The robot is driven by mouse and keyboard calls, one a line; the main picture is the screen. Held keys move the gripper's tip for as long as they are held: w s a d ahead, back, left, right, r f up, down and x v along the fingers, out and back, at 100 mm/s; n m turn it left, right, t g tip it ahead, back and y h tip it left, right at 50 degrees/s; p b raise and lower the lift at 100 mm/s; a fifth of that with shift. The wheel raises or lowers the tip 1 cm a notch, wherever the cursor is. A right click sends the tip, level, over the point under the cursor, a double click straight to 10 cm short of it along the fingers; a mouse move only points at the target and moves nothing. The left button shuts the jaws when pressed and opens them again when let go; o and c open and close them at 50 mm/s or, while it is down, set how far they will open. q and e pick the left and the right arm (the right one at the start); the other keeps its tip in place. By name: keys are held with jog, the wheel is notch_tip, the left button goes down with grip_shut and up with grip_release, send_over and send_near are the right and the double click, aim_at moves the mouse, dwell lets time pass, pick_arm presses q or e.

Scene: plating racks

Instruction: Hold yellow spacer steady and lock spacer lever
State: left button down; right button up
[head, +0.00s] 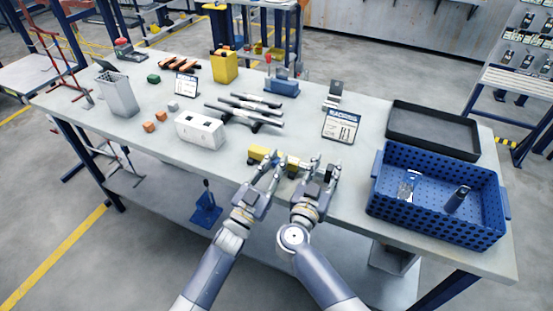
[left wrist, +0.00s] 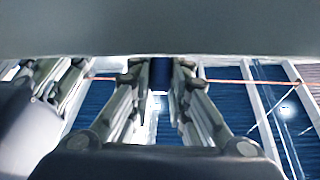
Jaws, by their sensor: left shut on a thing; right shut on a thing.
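The yellow spacer (head: 260,153) lies near the front edge of the table, with its left end bare in the head view. My left gripper (head: 274,166) is shut on the yellow spacer, and its fingers hide part of it. My right gripper (head: 322,171) is close to the right, shut at the spacer's dark right end, where the lever is; the fingers cover the lever, and its angle cannot be told. In the left wrist view the left fingers (left wrist: 160,92) reach forward to a small dark part between their tips.
A blue perforated crate (head: 375,200) with a few items stands at the right, before a black tray (head: 432,112). The table's front left is clear.

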pick_arm(q)
jog(key=shift+s+f+t+h, duration=0.1)
jog(key=shift+f+t+h, duration=0.35)
jog(key=shift+t, duration=0.25)
pick_arm(e)
jog(key=shift+a, duration=0.15)
pick_arm(q)
jog(key=shift+s+a, duration=0.1)
jog(key=c, duration=1.5)
grip_release()
jog(key=v, duration=1.2)
